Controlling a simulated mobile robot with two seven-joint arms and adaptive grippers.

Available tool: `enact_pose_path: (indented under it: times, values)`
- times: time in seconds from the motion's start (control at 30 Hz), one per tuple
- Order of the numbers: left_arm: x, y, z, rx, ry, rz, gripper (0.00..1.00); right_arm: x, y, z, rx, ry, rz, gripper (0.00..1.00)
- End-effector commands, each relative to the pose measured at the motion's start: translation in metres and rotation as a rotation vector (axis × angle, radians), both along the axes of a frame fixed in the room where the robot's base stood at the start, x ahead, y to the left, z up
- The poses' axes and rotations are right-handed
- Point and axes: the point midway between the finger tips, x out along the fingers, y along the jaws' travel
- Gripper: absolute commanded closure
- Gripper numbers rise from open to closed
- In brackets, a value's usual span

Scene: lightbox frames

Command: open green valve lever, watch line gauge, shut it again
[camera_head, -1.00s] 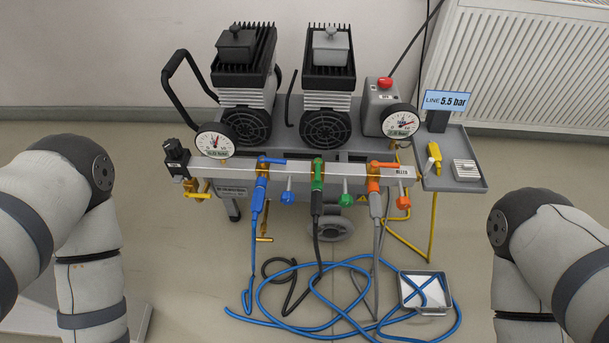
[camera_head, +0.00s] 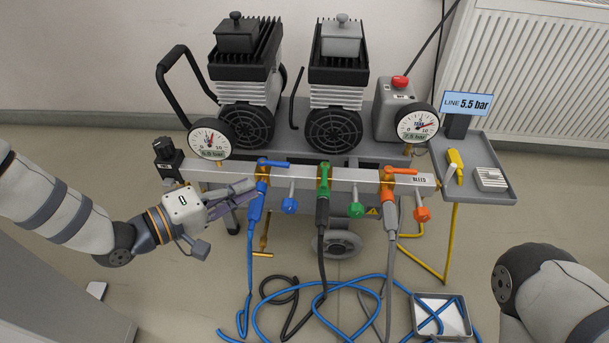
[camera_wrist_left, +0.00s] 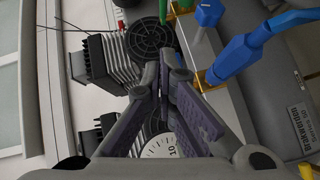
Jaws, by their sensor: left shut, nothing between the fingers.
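The green valve lever (camera_head: 323,172) is on the pale manifold bar (camera_head: 345,175), between the blue lever (camera_head: 272,162) and the orange lever (camera_head: 400,170). It points down along the black hose fitting, while the blue and orange levers lie along the bar. A blue LINE display (camera_head: 467,104) reads 5.5 bar. A round gauge (camera_head: 209,140) sits at the bar's left end; its small text is hard to read. My left gripper (camera_head: 250,188) is shut and empty, left of the green lever, near the blue valve. Its fingers (camera_wrist_left: 178,85) show in the left wrist view. My right gripper is out of view.
Two compressors (camera_head: 335,85) and a second gauge (camera_head: 417,123) stand behind the bar. Blue and green knobs (camera_head: 356,210) stick out in front. Hoses (camera_head: 300,300) lie looped on the floor, partly over a tray (camera_head: 440,315). A side shelf (camera_head: 490,190) is at right.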

Motion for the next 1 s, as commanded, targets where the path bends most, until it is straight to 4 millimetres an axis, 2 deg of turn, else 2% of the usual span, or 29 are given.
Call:
enact_pose_path:
  times: [0.17,0.6,0.8,1.0]
  values:
    - [0.007,-0.008,-0.004,0.001,0.000,-0.002,1.00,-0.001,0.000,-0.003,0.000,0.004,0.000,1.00]
    - [0.071,-0.074,-0.024,0.002,0.003,-0.002,1.00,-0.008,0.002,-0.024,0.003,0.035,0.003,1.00]
    - [0.068,-0.102,-0.028,0.001,0.003,-0.001,1.00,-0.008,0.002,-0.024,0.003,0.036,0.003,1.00]
    - [0.068,-0.110,-0.030,0.001,0.003,0.000,1.00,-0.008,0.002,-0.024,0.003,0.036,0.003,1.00]
